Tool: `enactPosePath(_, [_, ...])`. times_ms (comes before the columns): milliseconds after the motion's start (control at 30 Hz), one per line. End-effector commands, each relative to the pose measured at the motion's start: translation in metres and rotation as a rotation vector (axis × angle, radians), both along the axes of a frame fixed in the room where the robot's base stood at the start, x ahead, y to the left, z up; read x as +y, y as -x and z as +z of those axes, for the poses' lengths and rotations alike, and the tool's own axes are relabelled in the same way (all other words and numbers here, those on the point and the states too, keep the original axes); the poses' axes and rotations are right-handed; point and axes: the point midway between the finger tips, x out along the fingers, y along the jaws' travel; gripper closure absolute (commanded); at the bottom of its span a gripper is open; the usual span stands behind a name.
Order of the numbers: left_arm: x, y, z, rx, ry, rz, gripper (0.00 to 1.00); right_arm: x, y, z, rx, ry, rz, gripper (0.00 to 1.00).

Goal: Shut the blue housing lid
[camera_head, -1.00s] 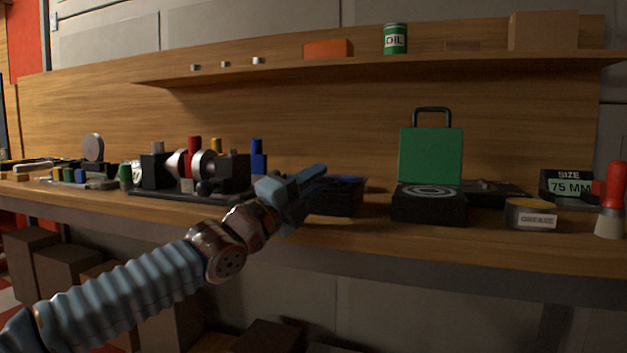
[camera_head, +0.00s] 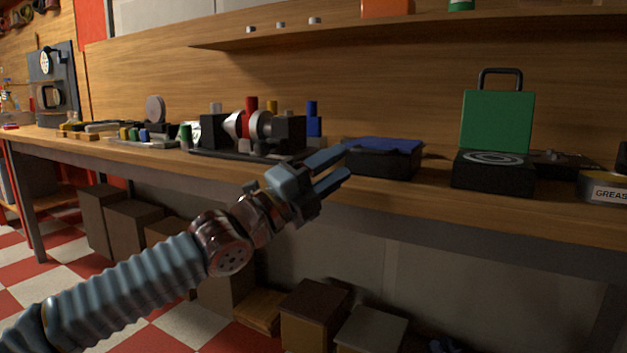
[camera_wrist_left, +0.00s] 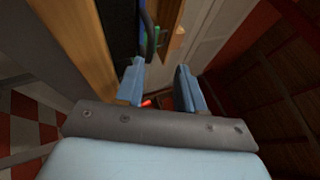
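The blue housing lid (camera_head: 384,144) lies about flat on top of a black box-shaped housing (camera_head: 388,164) on the workbench. It looks down, but I cannot tell whether it is fully closed. My left gripper (camera_head: 341,166) is in front of the bench edge, to the left of and slightly below the housing in the head view. Its two blue-grey fingers are apart with nothing between them. The open fingers (camera_wrist_left: 160,70) also show in the left wrist view, where I cannot make out the blue lid. My right gripper is not in view.
To the right stands a black box (camera_head: 493,175) with a raised green lid (camera_head: 497,121) and handle. A grease tin (camera_head: 604,188) is farther right. A rotor assembly (camera_head: 255,132) stands left of the housing. Boxes (camera_head: 315,309) sit under the bench.

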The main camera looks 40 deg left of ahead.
Motion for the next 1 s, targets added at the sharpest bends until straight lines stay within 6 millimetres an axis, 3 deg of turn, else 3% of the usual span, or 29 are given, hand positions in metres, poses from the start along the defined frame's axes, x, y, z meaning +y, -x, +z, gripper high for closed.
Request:
enactPosePath(100, [0.007,0.023,-0.008,-0.004,0.002,0.001,0.62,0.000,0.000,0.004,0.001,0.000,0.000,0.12])
enactPosePath(300, [0.010,0.041,-0.016,-0.003,0.000,-0.002,0.62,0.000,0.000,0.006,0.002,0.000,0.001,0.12])
enactPosePath(1000, [0.011,0.043,-0.018,-0.002,0.000,0.000,0.62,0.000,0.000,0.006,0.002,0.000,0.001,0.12])
